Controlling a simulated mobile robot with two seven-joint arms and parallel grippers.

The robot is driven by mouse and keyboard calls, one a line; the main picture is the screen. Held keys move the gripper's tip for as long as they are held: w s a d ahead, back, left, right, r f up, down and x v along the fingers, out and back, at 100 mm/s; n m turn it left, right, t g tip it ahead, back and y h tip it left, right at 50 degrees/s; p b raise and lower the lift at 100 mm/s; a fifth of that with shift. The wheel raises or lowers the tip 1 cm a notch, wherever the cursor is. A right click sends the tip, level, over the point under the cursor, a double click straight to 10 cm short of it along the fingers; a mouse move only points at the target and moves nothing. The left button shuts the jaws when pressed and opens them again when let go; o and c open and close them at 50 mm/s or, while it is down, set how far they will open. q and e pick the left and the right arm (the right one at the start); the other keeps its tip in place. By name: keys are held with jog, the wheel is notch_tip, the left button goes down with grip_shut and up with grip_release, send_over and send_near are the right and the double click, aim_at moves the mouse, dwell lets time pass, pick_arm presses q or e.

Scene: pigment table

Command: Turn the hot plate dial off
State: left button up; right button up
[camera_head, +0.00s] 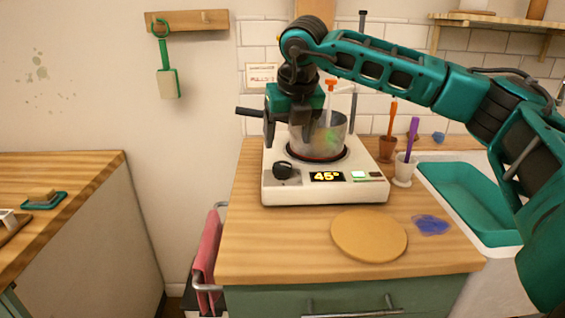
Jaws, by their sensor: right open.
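The white hot plate (325,193) stands on the wooden counter. Its black dial (283,170) is at the front left of its face, and its display (327,176) reads 45° in yellow. A metal pot (319,141) stands on the heating ring, which glows reddish at its edge. My right gripper (284,142) is open, pointing down in front of the pot's left side and above the dial; it looks apart from the dial. The dial is in plain view. My left gripper is not in view.
The pot's dark handle (249,112) sticks out left behind my gripper. A round wooden board (369,236) and a blue smear (431,225) lie at the front. Brown (386,149) and white (403,170) cups stand right of the hot plate, beside a teal basin (470,200).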

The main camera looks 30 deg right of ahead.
aim_at(283, 165)
jog(key=x, duration=0.9)
jog(key=shift+c, duration=0.4)
jog(key=c, duration=0.9)
jog(key=shift+c, duration=0.2)
